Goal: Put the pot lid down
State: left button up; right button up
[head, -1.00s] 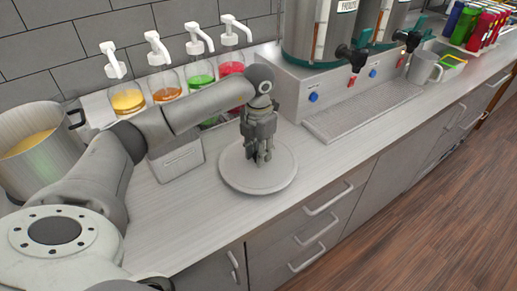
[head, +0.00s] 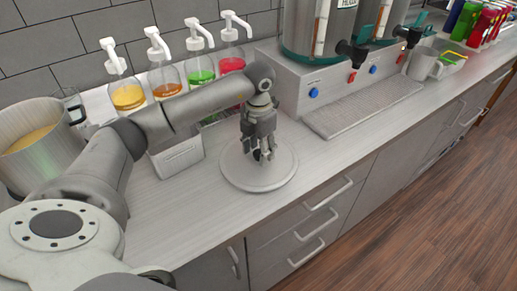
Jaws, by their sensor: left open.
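The pot lid (head: 275,180) is a round grey disc lying flat on the counter in front of the syrup bottles. Its dark knob (head: 257,155) shows between the fingers of my left gripper (head: 260,155). The left gripper points down over the middle of the lid, and its fingers are open around the knob. Whether a finger touches the knob is too small to tell. The pot (head: 45,160) stands uncovered at the left with yellowish contents and a dark handle. My right gripper is not in view.
Several pump bottles (head: 201,72) with coloured syrups stand behind my left arm, in a grey holder (head: 178,155). Large dispensers (head: 305,45) and a drip tray (head: 365,105) are to the right. A grey mug (head: 424,64) stands farther right. The counter (head: 190,215) front is clear.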

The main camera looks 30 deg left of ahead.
aim_at(259, 152)
pick_arm(q)
notch_tip(259, 152, up, 12)
jog(key=b, duration=0.2)
dwell(0.7)
